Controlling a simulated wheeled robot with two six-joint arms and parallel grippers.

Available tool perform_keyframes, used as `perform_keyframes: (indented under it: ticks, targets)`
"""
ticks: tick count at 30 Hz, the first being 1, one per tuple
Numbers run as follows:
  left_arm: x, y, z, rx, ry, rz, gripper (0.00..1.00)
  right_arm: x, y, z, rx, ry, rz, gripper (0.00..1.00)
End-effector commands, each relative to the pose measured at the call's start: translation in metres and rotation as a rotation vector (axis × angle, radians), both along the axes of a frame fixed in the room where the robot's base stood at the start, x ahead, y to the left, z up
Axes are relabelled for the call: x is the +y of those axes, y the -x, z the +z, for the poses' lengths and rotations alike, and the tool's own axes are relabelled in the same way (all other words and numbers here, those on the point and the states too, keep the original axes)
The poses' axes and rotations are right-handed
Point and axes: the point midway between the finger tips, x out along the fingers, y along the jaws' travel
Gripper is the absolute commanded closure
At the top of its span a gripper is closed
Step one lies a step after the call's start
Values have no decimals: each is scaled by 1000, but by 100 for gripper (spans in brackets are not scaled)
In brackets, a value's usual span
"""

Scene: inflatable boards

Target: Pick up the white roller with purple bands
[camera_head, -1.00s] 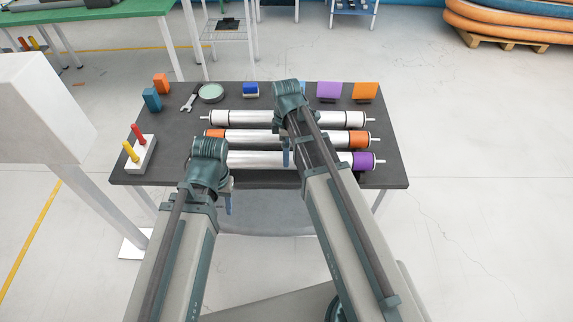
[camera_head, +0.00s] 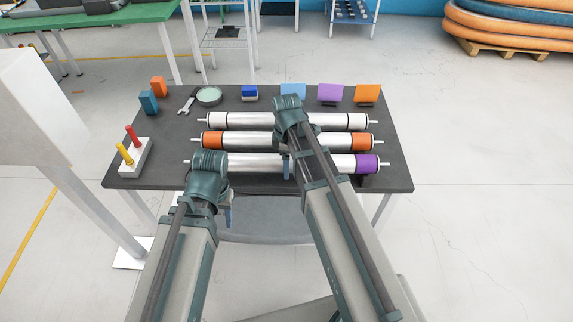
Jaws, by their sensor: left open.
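The white roller with purple bands (camera_head: 255,163) lies crosswise on the dark table, nearest to me. Its right purple band (camera_head: 367,164) shows; its left band is hidden behind my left wrist. My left gripper (camera_head: 229,212) is open and empty, mostly hidden by its own wrist, and shows in front of the table's near edge, by the roller's left part. My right gripper (camera_head: 287,167) shows over the middle of the roller, mostly hidden by its arm; I cannot tell its jaws or whether it touches the roller.
A roller with orange bands (camera_head: 240,141) and a plain white roller with black rings (camera_head: 245,121) lie behind, parallel. A white block with red and yellow pegs (camera_head: 136,158) stands at the left. Small blocks, a wrench, a round tin and coloured cards line the back of the table (camera_head: 395,170).

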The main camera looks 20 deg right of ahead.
Motion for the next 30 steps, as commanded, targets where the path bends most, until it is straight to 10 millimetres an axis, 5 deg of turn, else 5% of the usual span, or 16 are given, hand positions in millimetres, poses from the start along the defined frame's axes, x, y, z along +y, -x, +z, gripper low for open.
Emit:
perform_keyframes:
  ticks: [1, 13, 30]
  targets:
    - [0, 0, 0, 0, 0, 0, 50, 0, 0, 0, 1, 0, 0, 31]
    - [0, 0, 0, 0, 0, 0, 50, 0, 1, 0, 2, -1, 0, 100]
    - [0, 0, 15, 0, 0, 0, 50, 6, 1, 15, 2, -1, 0, 100]
